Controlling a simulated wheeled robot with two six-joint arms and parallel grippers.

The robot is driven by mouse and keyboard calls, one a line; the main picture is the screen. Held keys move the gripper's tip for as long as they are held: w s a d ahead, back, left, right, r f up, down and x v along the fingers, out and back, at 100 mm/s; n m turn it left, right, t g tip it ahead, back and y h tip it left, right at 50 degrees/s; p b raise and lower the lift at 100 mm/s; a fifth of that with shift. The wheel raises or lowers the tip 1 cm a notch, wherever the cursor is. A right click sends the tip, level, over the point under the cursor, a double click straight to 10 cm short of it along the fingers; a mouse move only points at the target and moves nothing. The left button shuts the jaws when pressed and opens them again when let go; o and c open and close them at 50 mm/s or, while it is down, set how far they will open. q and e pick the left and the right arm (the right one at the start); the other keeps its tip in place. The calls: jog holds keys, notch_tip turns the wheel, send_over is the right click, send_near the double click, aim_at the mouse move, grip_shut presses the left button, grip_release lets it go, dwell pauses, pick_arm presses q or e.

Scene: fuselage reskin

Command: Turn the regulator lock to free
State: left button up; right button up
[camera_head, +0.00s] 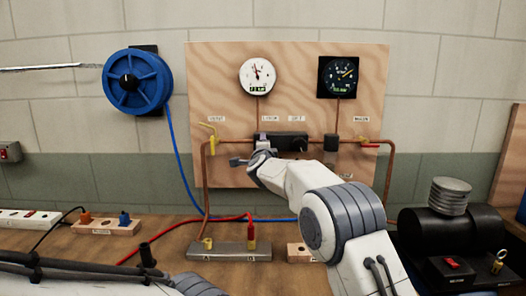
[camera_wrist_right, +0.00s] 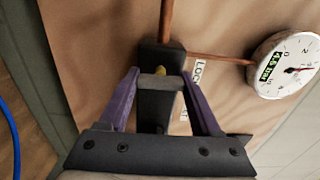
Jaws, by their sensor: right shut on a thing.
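The regulator (camera_head: 291,141) is a black block with a knob, mounted on the plywood panel between copper pipes. My right gripper (camera_head: 264,142) is at its left end. In the right wrist view the purple fingers of this gripper (camera_wrist_right: 163,80) stand on either side of a grey-black piece (camera_wrist_right: 158,84), the regulator lock, and are shut on it. A small yellow bit shows beside the piece. A partly hidden label (camera_wrist_right: 196,75) beside it begins with "LOC". The lock's exact angle is hard to tell. My left gripper is not in view.
A white-faced gauge (camera_head: 257,76) and a black gauge (camera_head: 339,76) hang above on the plywood panel (camera_head: 220,75). A blue hose reel (camera_head: 137,82) hangs at left. A black compressor (camera_head: 438,230) stands at right. Hoses cross the bench.

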dwell(0.4)
jog(key=o, duration=1.4)
jog(key=s+b, duration=0.4)
jog(key=s, duration=0.6)
jog(key=shift+s+b, duration=0.25)
jog(key=shift+b, duration=0.05)
jog(key=shift+a, duration=0.1)
